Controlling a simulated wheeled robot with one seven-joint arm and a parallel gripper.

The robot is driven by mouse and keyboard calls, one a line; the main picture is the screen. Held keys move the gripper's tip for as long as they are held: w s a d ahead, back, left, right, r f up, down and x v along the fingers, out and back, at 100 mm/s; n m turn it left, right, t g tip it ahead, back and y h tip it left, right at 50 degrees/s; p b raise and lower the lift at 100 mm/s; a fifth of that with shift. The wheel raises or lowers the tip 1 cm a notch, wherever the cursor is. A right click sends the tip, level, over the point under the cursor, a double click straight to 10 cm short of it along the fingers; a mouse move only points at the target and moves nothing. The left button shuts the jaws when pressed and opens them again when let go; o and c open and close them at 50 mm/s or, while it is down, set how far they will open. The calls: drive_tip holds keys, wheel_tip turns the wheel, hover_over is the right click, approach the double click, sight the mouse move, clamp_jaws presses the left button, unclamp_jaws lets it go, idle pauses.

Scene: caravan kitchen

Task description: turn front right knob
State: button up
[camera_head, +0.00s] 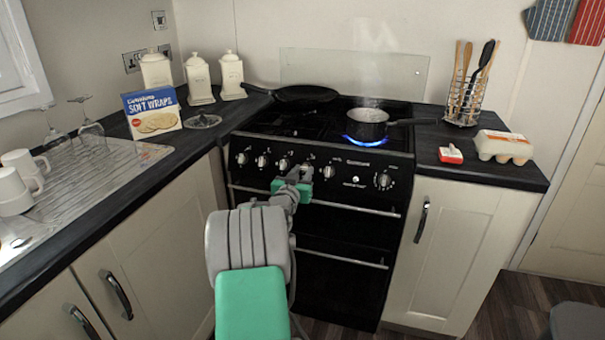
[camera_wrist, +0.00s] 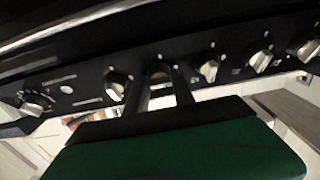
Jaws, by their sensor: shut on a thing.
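A row of silver knobs runs along the black stove's (camera_head: 350,157) front panel. In the head view, my gripper (camera_head: 304,174) is at the panel, just left of a silver knob (camera_head: 329,172) that stands free. In the wrist view, my gripper (camera_wrist: 161,74) has its two dark fingers on either side of one knob (camera_wrist: 160,70) and is shut on it. That knob is partly hidden by the fingers. Free knobs stand on both sides, one to the left (camera_wrist: 115,86) and one to the right (camera_wrist: 208,67). Which burner the held knob serves cannot be read.
A small pot (camera_head: 366,126) steams over a blue flame at the stove's right, its handle pointing right. A dark pan (camera_head: 305,93) sits at the back. Oven handles (camera_head: 340,207) project below the knobs. An egg carton (camera_head: 503,147) lies on the right worktop.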

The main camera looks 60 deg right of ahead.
clamp_jaws()
drive_tip(key=shift+f+b, duration=0.15)
drive_tip(key=shift+b, duration=0.4)
